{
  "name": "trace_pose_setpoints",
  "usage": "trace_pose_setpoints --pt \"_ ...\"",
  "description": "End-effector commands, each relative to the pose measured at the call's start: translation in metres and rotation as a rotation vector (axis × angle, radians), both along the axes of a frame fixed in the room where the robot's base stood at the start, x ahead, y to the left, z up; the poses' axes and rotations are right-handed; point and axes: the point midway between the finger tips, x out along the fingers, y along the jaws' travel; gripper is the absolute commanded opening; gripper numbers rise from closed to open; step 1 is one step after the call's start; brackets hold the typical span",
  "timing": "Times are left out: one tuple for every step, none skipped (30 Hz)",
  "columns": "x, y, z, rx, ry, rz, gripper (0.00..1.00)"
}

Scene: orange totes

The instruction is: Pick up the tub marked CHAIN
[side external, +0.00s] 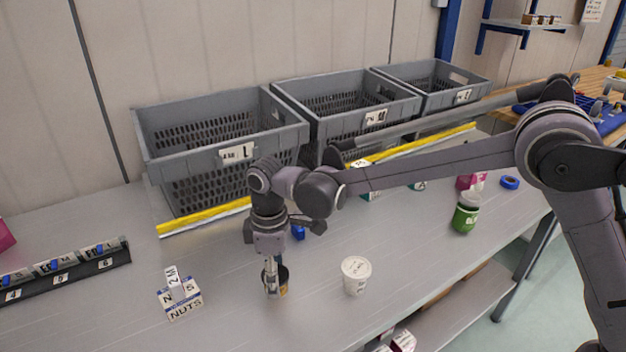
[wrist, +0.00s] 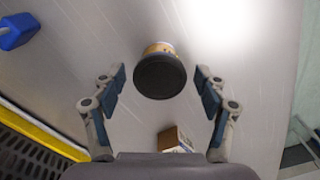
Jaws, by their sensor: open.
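My gripper (side external: 270,286) points down over the bench and is open. A small tub with a dark lid and yellow-orange side (side external: 284,286) stands right at its fingers, partly hidden by them. In the wrist view the dark round lid (wrist: 160,76) lies centred between the two spread fingertips, with a gap on each side. No lettering on this tub can be read. A white tub (side external: 356,275) stands upright to the right of my gripper; its small dark label is too small to read. I cannot tell which tub is marked CHAIN.
A NUTS box (side external: 182,300) stands to the left, also low in the wrist view (wrist: 176,138). A blue item (side external: 298,232) lies behind my gripper. Grey crates (side external: 222,150) line the back behind a yellow strip (side external: 203,217). A green jar (side external: 464,219) stands farther right.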

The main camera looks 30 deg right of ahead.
Motion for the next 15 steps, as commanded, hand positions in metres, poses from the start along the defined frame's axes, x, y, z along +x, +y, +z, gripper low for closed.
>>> trace_pose_setpoints --pt "0.0002 0.0001 -0.0040 0.000 0.000 0.000 0.73" --pt "0.0002 0.0001 -0.0055 0.000 0.000 0.000 0.73" --pt "0.0001 -0.0001 -0.0068 0.000 0.000 0.000 0.73" --pt "0.0000 0.0000 -0.0073 0.000 0.000 0.000 0.73" --pt "0.0000 -0.0001 -0.0075 0.000 0.000 0.000 0.73" --pt "0.0000 -0.0001 -0.0075 0.000 0.000 0.000 0.73" --pt "0.0000 -0.0001 -0.0075 0.000 0.000 0.000 0.73" --pt "0.0000 -0.0001 -0.0074 0.000 0.000 0.000 0.73" --pt "0.0000 -0.0001 -0.0074 0.000 0.000 0.000 0.73" --pt "0.0000 -0.0001 -0.0073 0.000 0.000 0.000 0.70" --pt "0.0000 -0.0001 -0.0073 0.000 0.000 0.000 0.62" --pt "0.0000 -0.0001 -0.0072 0.000 0.000 0.000 0.50" --pt "0.0000 -0.0001 -0.0072 0.000 0.000 0.000 0.42" --pt "0.0000 -0.0001 -0.0071 0.000 0.000 0.000 0.33" --pt "0.0000 -0.0001 -0.0072 0.000 0.000 0.000 0.21"
